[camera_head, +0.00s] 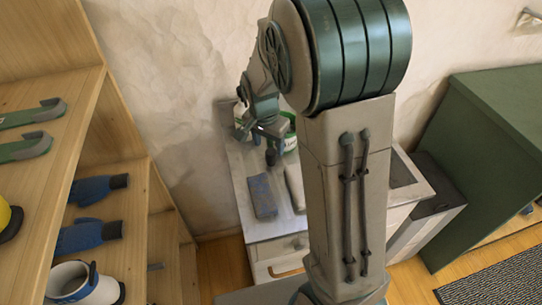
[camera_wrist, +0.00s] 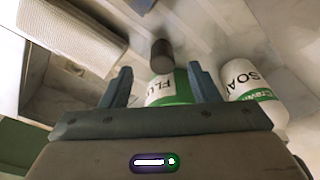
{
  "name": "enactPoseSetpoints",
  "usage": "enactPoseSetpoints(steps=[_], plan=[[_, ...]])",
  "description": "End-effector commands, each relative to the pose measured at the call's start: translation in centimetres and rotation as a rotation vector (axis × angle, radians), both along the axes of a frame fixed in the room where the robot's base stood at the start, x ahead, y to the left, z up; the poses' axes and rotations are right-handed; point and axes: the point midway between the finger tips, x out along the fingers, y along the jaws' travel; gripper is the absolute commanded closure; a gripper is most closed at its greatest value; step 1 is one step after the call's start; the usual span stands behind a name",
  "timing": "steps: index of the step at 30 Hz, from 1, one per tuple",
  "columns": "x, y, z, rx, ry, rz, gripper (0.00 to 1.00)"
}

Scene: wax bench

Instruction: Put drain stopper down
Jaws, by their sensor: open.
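A small dark brown cylinder, which looks like the drain stopper (camera_wrist: 161,53), shows in the wrist view just beyond my fingertips, apart from both fingers. In the head view, the dark piece (camera_head: 271,157) sits just below my gripper (camera_head: 268,132), above or on the pale bench (camera_head: 238,165); I cannot tell whether it touches the surface. My gripper (camera_wrist: 161,84) is open in the wrist view, with nothing between its fingers. A green and white container (camera_wrist: 168,92) shows behind the gap between them.
A white bottle labelled SOAP (camera_wrist: 255,90) stands close beside the right finger. A blue-grey block (camera_head: 262,195) and a pale bar (camera_head: 295,186) lie toward the bench front. A wooden shelf (camera_head: 90,120) stands at the left, a green cabinet (camera_head: 490,125) at the right.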

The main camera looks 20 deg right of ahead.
Motion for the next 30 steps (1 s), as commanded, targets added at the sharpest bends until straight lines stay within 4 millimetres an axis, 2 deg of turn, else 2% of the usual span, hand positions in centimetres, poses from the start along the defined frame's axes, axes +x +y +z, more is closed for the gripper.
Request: enactPoseSetpoints(steps=[8,18,26,27,30], plan=[[0.4,-0.4,-1.8,-0.001,0.002,-0.001,0.45],[1.4,-1.1,-5.5,0.000,0.001,0.000,0.45],[1.5,-1.1,-5.9,0.000,-0.001,0.001,0.45],[1.4,-1.1,-5.9,0.000,-0.001,0.000,0.47],[1.4,-1.1,-5.9,0.000,-0.001,0.001,0.75]])
